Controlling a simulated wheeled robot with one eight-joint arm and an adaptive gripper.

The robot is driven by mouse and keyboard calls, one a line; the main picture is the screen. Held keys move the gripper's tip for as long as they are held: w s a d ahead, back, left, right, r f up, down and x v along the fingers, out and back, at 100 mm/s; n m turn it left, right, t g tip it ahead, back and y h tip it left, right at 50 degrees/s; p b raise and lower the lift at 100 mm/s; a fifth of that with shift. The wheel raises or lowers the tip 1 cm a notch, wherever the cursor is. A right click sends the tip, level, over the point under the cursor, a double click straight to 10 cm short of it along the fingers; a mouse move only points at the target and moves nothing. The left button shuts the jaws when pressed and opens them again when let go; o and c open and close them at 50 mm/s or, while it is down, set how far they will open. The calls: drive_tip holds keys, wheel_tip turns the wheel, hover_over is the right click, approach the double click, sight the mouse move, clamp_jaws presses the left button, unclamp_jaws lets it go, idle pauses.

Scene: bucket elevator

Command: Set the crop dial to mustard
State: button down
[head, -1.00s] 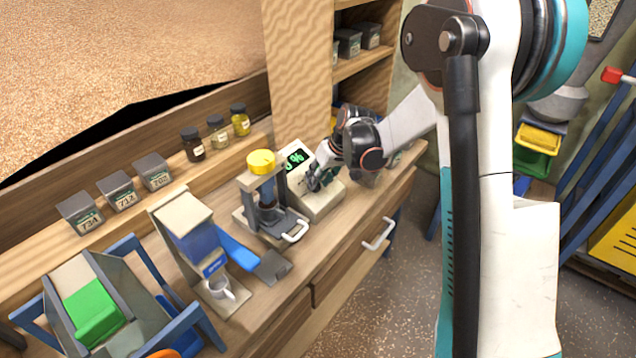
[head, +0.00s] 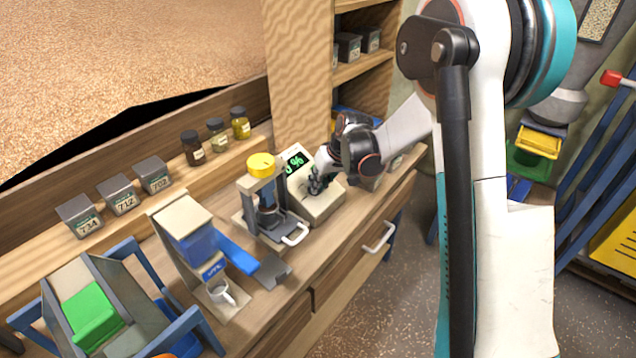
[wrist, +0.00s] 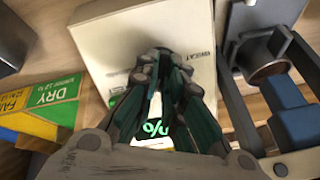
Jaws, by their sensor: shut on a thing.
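The cream meter box (head: 318,205) with a dark display (head: 296,160) reading green "%" stands on the bench. My gripper (head: 315,184) is at the front of this box, below its display. In the wrist view my gripper (wrist: 165,68) is shut over the box's face (wrist: 115,35), with its fingertips on the dial, which they hide. The word "WHEAT" shows in print beside the fingers. The other crop labels and the dial's pointer cannot be made out.
A press with a yellow knob (head: 261,165) and white handle stands close left of the box. Jars (head: 218,134) and grey tins (head: 118,194) line the shelf.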

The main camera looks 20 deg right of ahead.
drive_tip(key=m, duration=0.5)
drive_tip(key=shift+d, duration=0.1)
drive_tip(key=shift+m, duration=2.2)
drive_tip(key=c, duration=1.7)
unclamp_jaws()
drive_tip(key=shift+d, duration=0.1)
drive_tip(key=v, duration=1.2)
drive_tip(key=shift+d, duration=0.2)
drive_tip(key=shift+f, duration=0.1)
